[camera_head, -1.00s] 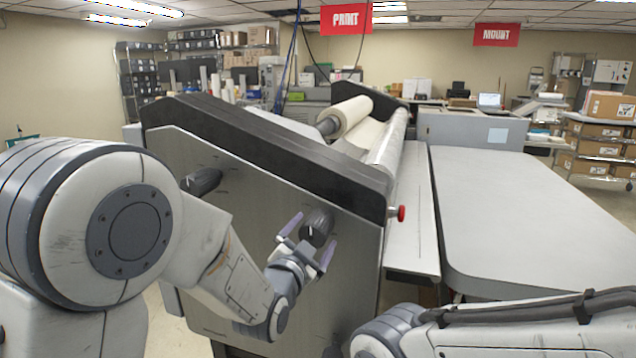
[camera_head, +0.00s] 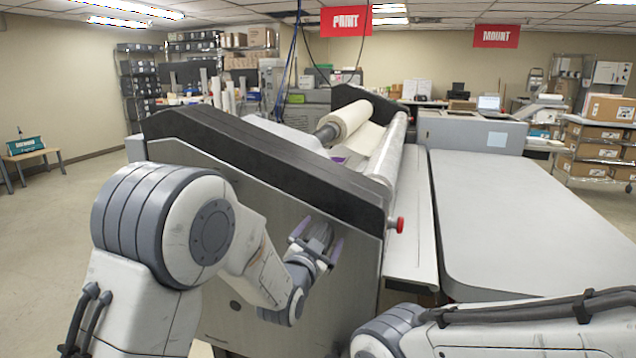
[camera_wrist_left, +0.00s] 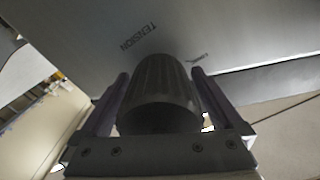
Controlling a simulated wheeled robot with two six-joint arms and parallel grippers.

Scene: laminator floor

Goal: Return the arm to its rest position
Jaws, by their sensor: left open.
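My left arm (camera_head: 209,233) is bent in front of the laminator's grey side panel (camera_head: 240,320). My left gripper (camera_head: 318,238) is open, with its two purple fingers on either side of a dark ribbed knob on that panel. In the left wrist view the knob (camera_wrist_left: 160,95) fills the space between the fingers of the left gripper (camera_wrist_left: 160,100), with small gaps showing. The panel (camera_wrist_left: 230,40) bears the word TENSION above the knob. My right arm (camera_head: 520,325) lies across the bottom right, and its gripper is out of view.
The laminator has a black top edge (camera_head: 270,165), cream rollers (camera_head: 348,118) and a red button (camera_head: 400,225). A wide grey table (camera_head: 530,220) stands to the right. A small bench (camera_head: 34,156) stands far left, with open floor around it.

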